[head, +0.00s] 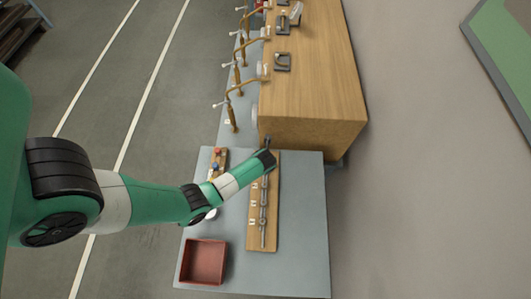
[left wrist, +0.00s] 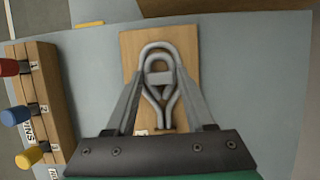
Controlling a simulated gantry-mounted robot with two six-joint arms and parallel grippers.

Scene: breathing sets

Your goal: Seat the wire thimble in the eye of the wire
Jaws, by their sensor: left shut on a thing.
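My left gripper (head: 268,157) is over the upper end of a wooden board (head: 270,243) on the grey table. In the left wrist view its two fingers (left wrist: 160,72) stand either side of a grey metal loop and are shut on the wire thimble (left wrist: 160,47), a rounded grey arch. The wire eye (left wrist: 170,106) shows as a grey teardrop loop narrowing toward the palm, over the board. A small grey block lies in the middle of the loop. Arch and eye overlap in this view, so I cannot tell whether the thimble is seated. My right gripper is not in view.
A wooden rack marked PINS (left wrist: 47,90) holds red, blue and yellow-capped pins left of the board. More grey fittings (head: 263,212) lie along the board. A red tray (head: 204,262) sits at the table's near left. A large wooden block (head: 315,70) stands beyond the board.

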